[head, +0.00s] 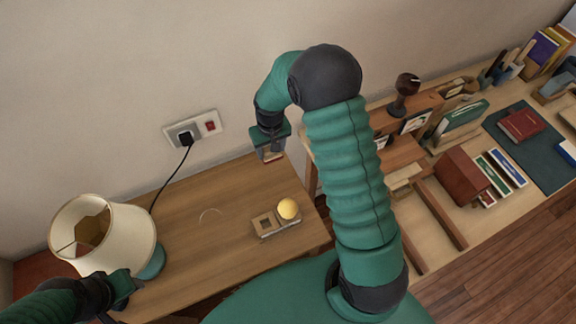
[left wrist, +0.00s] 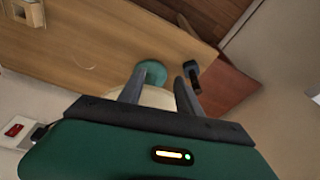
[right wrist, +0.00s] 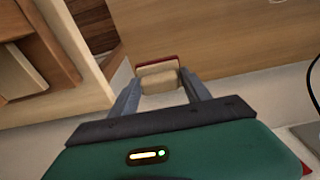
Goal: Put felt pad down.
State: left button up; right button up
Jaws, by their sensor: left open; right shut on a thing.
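My right gripper (head: 270,150) is shut on a small beige block with a dark red side, which I take for the felt pad (right wrist: 158,78). In the head view the felt pad (head: 271,156) shows below the fingers, over the back right part of the small wooden table (head: 195,255), near the wall. I cannot tell how high it is above the top. My left gripper (head: 125,287) is open beside the lamp at the front left. In the left wrist view the cream lampshade (left wrist: 158,97) shows between and beyond its fingers.
The lamp (head: 105,235) has a teal base. A small wooden tray (head: 264,224) with a yellow ball (head: 288,208) stands at the table's right. A black cord runs to the wall socket (head: 190,130). The table's middle is clear, with a faint ring mark. A cluttered desk (head: 440,215) stands right.

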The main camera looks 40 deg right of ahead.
aim_at(264, 161)
jog(key=a+f, duration=0.1)
jog(key=f, duration=0.1)
jog(key=a+f, duration=0.2)
jog(key=f, duration=0.1)
jog(key=d+f, duration=0.1)
jog(key=f, duration=0.1)
jog(key=shift+f, duration=0.1)
jog(key=shift+d+f, duration=0.45)
jog(key=shift+d, duration=0.35)
jog(key=o, duration=0.9)
jog(key=shift+s, duration=0.1)
jog(key=o, duration=0.4)
jog(key=shift+a+r, duration=0.1)
jog(key=shift+a, duration=0.65)
jog(key=shift+d+r, duration=0.2)
jog(key=shift+d, duration=0.05)
jog(key=r, duration=0.4)
jog(key=shift+s+d+r, duration=0.1)
jog(key=shift+d+r, duration=0.15)
jog(key=shift+r, duration=0.15)
jog(key=r, duration=0.4)
jog(key=s+a+r, duration=0.1)
jog(key=r, duration=0.2)
jog(key=shift+a, duration=0.1)
pick_arm(q)
jog(key=shift+a+f, duration=0.1)
jog(key=shift+a, duration=1.05)
pick_arm(e)
jog(key=shift+d+f, duration=0.1)
jog(key=shift+d, duration=0.1)
